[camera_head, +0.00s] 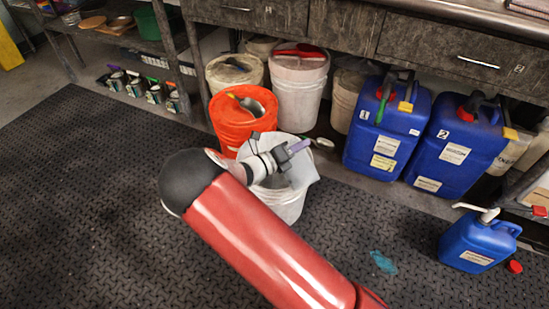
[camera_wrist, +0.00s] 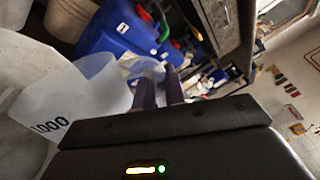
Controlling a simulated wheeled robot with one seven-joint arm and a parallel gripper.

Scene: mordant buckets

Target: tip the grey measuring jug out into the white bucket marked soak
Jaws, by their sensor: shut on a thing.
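My gripper (camera_head: 297,147) is shut on the grey measuring jug (camera_head: 305,172), a pale, translucent vessel. The jug is over the right part of the white bucket (camera_head: 288,208) and looks tilted. In the wrist view the jug (camera_wrist: 95,88) shows a printed 1000, left of the gripper fingers (camera_wrist: 160,95). The bucket stands on the dark mat, partly hidden by my arm; no soak mark is visible on it. I cannot tell whether anything is flowing from the jug or what is in the bucket.
An orange bucket (camera_head: 230,122) stands just behind, with white buckets (camera_head: 299,100) under the bench (camera_head: 430,50). Blue canisters (camera_head: 388,137) stand at right, a smaller one (camera_head: 476,243) nearer. A blue-green patch (camera_head: 383,262) lies on the mat. The mat (camera_head: 80,200) is clear at left.

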